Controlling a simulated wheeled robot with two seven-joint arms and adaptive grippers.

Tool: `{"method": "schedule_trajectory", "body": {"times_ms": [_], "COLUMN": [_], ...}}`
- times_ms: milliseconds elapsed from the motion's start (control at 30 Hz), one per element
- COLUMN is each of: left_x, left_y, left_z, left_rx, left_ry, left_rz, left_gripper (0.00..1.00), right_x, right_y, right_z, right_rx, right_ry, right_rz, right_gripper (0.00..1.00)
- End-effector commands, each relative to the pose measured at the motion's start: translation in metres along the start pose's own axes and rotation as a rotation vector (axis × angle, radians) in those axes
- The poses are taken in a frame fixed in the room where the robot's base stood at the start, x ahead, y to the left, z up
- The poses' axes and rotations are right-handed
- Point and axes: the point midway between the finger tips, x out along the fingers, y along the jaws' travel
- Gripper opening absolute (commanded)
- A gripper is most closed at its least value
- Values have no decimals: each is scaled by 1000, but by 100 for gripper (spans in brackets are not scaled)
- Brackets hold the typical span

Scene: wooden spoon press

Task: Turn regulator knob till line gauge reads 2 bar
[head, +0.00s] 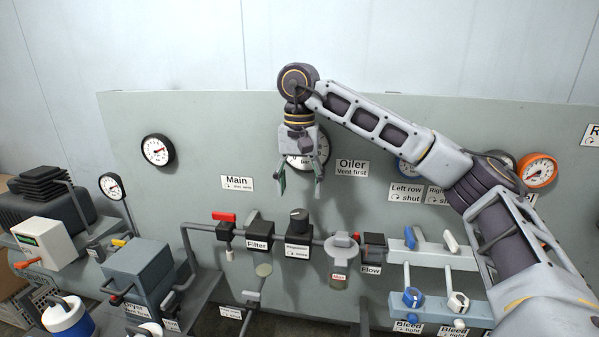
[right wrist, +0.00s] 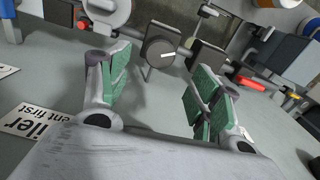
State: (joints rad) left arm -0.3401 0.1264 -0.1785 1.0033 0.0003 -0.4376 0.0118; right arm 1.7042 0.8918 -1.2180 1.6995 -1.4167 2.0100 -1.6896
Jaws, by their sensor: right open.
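The regulator's dark round knob (head: 298,216) sits on top of a black block (head: 298,243) on the pipe line. The right wrist view shows the knob (right wrist: 156,48) with a white pointer mark, beyond my fingers. My right gripper (head: 300,187) is open and empty, pointing down above the knob and apart from it. Its green-padded fingers (right wrist: 163,80) flank the knob in the right wrist view. A white gauge (head: 322,151) on the panel is partly hidden behind my right gripper; its reading cannot be seen. It may be the line gauge. My left gripper is not in view.
A red-handled valve (head: 224,218) and the filter (head: 259,237) stand left of the regulator. An oiler bowl (head: 340,260) and the flow block (head: 373,247) stand to its right. Another gauge (head: 158,150) is on the panel (head: 215,125). Bleed valves (head: 413,297) are lower right.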

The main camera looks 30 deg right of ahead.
Motion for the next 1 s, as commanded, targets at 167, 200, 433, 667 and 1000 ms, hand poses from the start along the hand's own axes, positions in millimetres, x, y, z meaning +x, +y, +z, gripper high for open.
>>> {"method": "schedule_trajectory", "body": {"times_ms": [167, 200, 433, 667, 1000], "left_x": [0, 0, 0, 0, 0], "left_y": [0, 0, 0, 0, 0], "left_z": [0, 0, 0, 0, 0], "left_rx": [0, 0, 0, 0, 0], "left_ry": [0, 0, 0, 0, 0], "left_rz": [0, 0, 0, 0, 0], "left_gripper": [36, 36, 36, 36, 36], "right_x": [-11, -14, -25, -30, -30], "right_y": [0, 0, 0, 0, 0], "right_z": [0, 0, 0, 0, 0], "right_rx": [0, 0, -1, 0, 0], "right_ry": [1, 1, 1, 1, 0], "right_rz": [-1, -1, -1, 0, -1], "right_gripper": [64, 64, 64, 64, 64]}}
